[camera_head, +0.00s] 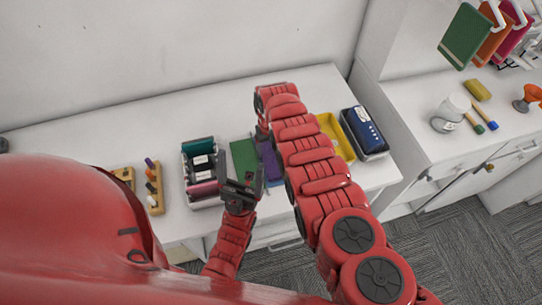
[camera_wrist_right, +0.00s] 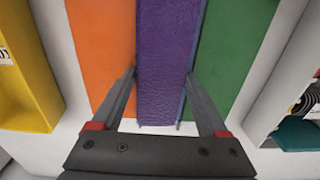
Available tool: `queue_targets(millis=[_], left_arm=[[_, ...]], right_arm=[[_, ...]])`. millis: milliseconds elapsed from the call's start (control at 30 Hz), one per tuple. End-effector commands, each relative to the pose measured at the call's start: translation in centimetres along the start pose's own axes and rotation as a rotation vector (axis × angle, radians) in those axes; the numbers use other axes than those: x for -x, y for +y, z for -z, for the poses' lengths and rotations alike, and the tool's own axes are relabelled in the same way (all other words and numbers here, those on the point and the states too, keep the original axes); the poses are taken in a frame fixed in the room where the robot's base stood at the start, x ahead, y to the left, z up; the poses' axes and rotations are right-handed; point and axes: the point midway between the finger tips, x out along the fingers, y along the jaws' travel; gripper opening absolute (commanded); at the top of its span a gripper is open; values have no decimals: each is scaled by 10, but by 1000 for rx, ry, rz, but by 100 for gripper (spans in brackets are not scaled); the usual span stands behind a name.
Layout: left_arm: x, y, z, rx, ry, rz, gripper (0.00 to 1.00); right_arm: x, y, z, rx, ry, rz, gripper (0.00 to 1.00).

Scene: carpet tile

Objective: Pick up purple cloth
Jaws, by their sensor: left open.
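The purple cloth (camera_wrist_right: 165,60) lies flat between an orange cloth (camera_wrist_right: 100,45) and a green cloth (camera_wrist_right: 235,50) in the right wrist view. In the head view, the purple cloth (camera_head: 271,165) is partly covered by my right arm. My right gripper (camera_wrist_right: 160,75) is open, with one finger at each side edge of the purple cloth; whether they touch it I cannot tell. In the head view the right gripper is mostly hidden by its arm. My left gripper (camera_head: 242,178) is open and empty near the table's front, left of the purple cloth.
A grey box (camera_head: 205,200) with dark, teal and pink items stands left of the cloths. A yellow container (camera_head: 334,136) and a dark blue case (camera_head: 364,132) stand right. Wooden peg blocks (camera_head: 155,190) sit farther left. A side counter (camera_head: 415,95) holds a white jar (camera_head: 450,112).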

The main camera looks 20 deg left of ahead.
Motion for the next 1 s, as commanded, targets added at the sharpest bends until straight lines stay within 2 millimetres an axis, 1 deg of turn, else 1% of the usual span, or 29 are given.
queue_targets(millis=[33, 167, 200, 267, 300, 667, 867, 1000], left_arm=[[0, 0, 0, 0, 0, 0, 85], [0, 0, 0, 0, 0, 0, 85], [0, 0, 0, 0, 0, 0, 85], [0, 0, 0, 0, 0, 0, 85], [0, 0, 0, 0, 0, 0, 85], [2, 0, 0, 0, 0, 0, 85], [6, 0, -1, 0, 0, 0, 85], [11, 0, -2, 0, 0, 0, 85]], right_arm=[[0, 0, 0, 0, 0, 0, 66], [0, 0, 0, 0, 0, 0, 42], [0, 0, 0, 0, 0, 0, 35], [0, 0, 0, 0, 0, 0, 24], [0, 0, 0, 0, 0, 0, 17], [3, 1, 2, 0, 1, 0, 17], [14, 3, 7, -1, 1, 1, 17], [25, 6, 11, -2, 3, 0, 17]])
